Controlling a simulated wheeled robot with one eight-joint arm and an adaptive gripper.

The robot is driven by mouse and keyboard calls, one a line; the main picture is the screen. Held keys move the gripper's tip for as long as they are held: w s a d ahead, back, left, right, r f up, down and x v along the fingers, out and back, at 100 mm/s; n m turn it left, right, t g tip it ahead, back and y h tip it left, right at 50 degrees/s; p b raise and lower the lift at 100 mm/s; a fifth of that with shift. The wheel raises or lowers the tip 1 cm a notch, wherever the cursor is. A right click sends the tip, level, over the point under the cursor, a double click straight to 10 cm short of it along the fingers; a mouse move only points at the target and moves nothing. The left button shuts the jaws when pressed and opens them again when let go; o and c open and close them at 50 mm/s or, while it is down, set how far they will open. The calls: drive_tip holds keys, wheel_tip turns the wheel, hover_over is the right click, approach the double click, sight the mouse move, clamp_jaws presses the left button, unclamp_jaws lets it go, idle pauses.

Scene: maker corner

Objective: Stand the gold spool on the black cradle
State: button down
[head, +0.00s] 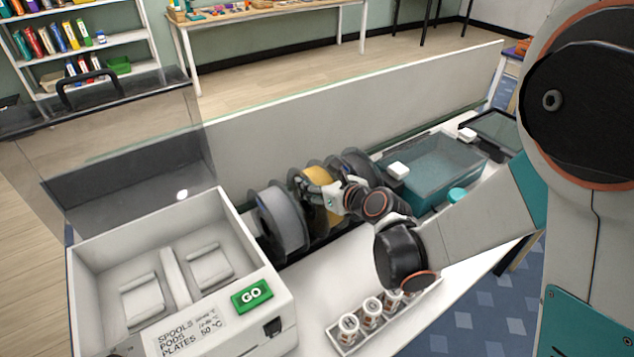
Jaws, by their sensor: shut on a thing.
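The gold spool (317,216) stands upright in a row of spools at the middle of the white bench, between a grey spool (281,222) and a dark spool (357,163). My gripper (311,187) reaches in from the right and is shut on the gold spool's upper part. The gripper and wrist hide part of the spool's right side. Dark support parts (262,240) show low beside the grey spool. I cannot tell whether they are the black cradle, or whether the gold spool's bottom touches anything.
A white box (85,275) with an open clear lid, two inner seats and a green GO button (251,295) stands at left. A tray of small jars (370,311) lies in front. A teal clear bin (432,172) stands right. A low panel (350,105) runs behind.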

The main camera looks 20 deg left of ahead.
drive_tip(key=shift+f, duration=0.15)
drive_tip(key=shift+c, duration=2.4)
unclamp_jaws()
drive_tip(key=shift+s, duration=0.1)
drive_tip(key=v, duration=1.2)
